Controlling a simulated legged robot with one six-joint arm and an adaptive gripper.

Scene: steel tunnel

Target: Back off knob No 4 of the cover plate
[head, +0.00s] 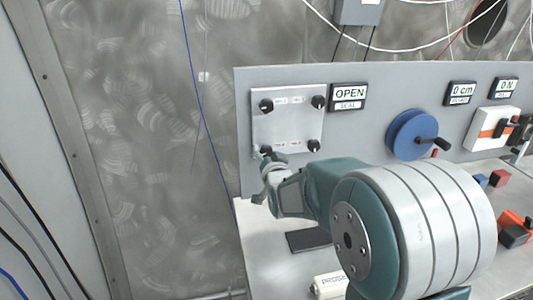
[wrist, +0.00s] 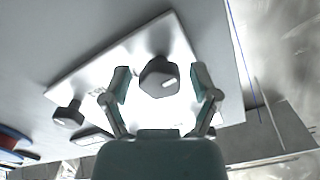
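The light grey cover plate (head: 287,122) is on the upright panel, with dark knobs at its corners: top left (head: 266,106), top right (head: 318,102) and bottom right (head: 313,145). My gripper (head: 267,163) is at the plate's bottom-left corner and mostly hides the knob there. In the wrist view, my gripper (wrist: 160,72) is open, with one finger on each side of a dark faceted knob (wrist: 158,78). Gaps show between the fingers and this knob. Another knob (wrist: 68,115) stands to the left. The knob numbers are too small to read.
An "OPEN" sign (head: 348,96) is right of the plate. A blue hand wheel (head: 412,135) with a crank is further right. A dark flat pad (head: 308,240) and a white cylinder (head: 330,285) lie on the bench below. A blue cable (head: 199,110) hangs left of the panel.

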